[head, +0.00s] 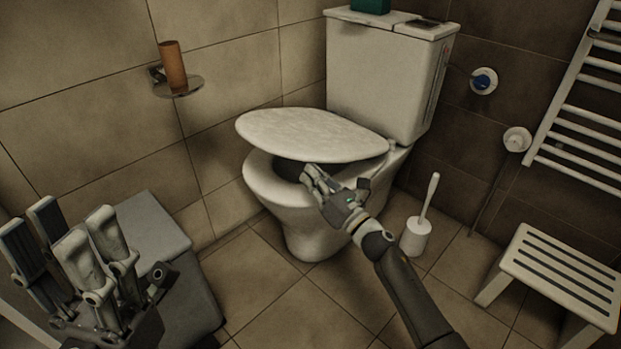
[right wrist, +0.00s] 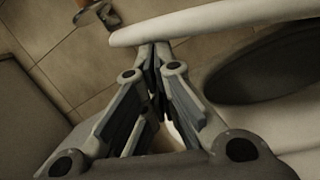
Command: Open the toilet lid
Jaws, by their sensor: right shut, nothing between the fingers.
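The white toilet (head: 300,215) stands against the back wall. Its lid (head: 310,133) is partly raised and tilted, with a dark gap between it and the bowl. My right gripper (head: 310,172) is shut and empty at the front of that gap, below the lid. In the right wrist view its closed fingertips (right wrist: 153,50) are close to the lid's edge (right wrist: 200,22); I cannot tell whether they touch it. The dark bowl opening (right wrist: 265,65) shows at the right there. My left gripper (head: 75,235) is open and empty at the lower left, away from the toilet.
A grey bin (head: 150,225) stands left of the toilet. A toilet brush (head: 416,235) and a slatted stool (head: 560,270) stand on the right. A wall holder carries a brown cup (head: 172,65). A towel rail (head: 580,100) is at the right. Floor before the toilet is clear.

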